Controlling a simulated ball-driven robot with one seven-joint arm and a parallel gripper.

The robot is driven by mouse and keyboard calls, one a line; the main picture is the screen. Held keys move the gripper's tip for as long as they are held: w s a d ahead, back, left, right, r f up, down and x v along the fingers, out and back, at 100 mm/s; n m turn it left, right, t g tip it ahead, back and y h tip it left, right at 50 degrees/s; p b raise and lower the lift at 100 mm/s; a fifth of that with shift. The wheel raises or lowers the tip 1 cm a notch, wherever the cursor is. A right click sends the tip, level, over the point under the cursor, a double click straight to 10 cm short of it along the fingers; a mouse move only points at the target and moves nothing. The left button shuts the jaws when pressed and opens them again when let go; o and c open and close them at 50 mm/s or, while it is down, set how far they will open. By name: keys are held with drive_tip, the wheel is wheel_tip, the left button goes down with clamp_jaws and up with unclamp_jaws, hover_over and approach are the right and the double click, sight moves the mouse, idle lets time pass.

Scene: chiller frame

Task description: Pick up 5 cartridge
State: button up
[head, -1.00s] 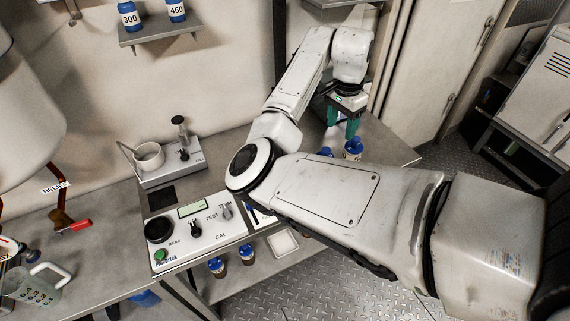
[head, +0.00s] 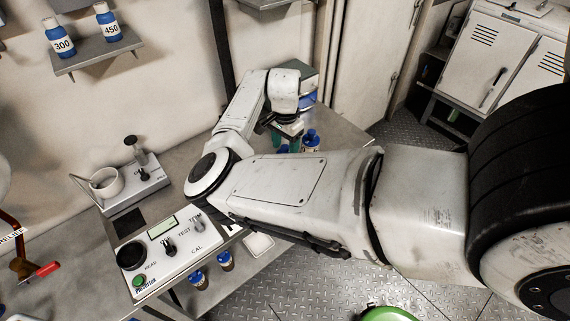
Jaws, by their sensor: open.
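A dark bottle-like cartridge with a blue cap (head: 311,140) stands upright on the far right part of the metal bench; its label is too small to read. A second blue-topped one (head: 283,149) shows low between my gripper's fingers, mostly hidden by my arm. I cannot tell which is cartridge 5. My gripper (head: 285,145), with green fingers, is open and low over the bench, just left of the first cartridge. The fingertips are partly hidden behind my forearm, so contact cannot be told.
A white tester panel (head: 160,250) and a holder with a cup (head: 105,182) stand on the left of the bench. More blue-capped bottles (head: 198,280) stand below it. A wall shelf (head: 95,55) carries bottles 300 and 450. The floor at right is open.

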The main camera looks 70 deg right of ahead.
drive_tip(key=shift+f, duration=0.45)
clamp_jaws()
idle(0.4)
